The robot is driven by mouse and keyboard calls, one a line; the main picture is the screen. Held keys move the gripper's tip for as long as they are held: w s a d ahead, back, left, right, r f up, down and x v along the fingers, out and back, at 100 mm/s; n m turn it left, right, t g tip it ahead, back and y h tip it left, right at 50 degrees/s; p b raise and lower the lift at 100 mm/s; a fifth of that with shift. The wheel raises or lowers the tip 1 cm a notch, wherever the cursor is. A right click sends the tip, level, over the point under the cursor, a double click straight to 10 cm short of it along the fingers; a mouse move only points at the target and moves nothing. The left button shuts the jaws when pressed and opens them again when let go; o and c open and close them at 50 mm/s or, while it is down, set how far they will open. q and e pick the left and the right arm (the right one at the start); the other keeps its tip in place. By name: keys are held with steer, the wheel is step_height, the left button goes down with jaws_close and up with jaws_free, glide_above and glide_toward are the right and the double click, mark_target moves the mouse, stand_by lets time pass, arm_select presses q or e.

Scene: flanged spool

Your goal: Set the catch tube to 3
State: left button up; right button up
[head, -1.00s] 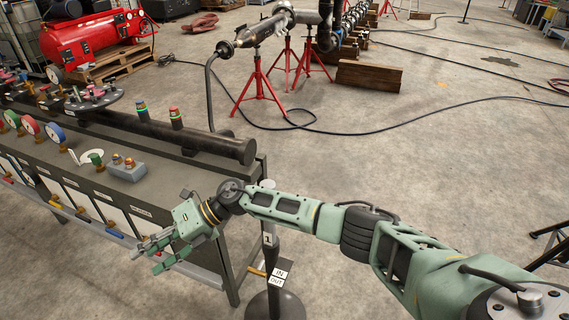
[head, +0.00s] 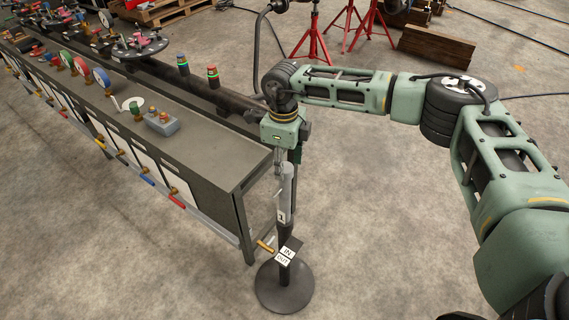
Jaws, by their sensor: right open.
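The catch tube is a light grey tube (head: 287,188) on a dark upright post, just off the right end of the bench. A label reading 1 (head: 281,218) shows where the light tube meets the dark lower part. My right gripper (head: 285,162) points down at the tube's top end with its jaws open. One finger shows at the near left side and part of another behind at the right. I cannot tell whether they touch the tube. My left gripper is out of view.
The post stands on a round dark base (head: 284,290), with IN and OUT tags (head: 287,252) low on it. An orange-handled valve (head: 265,247) sits to its left. The bench (head: 225,150) carries gauges, indicator lights and a grey button box (head: 162,123).

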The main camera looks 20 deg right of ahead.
steer(key=shift+f, duration=1.1)
jaws_close()
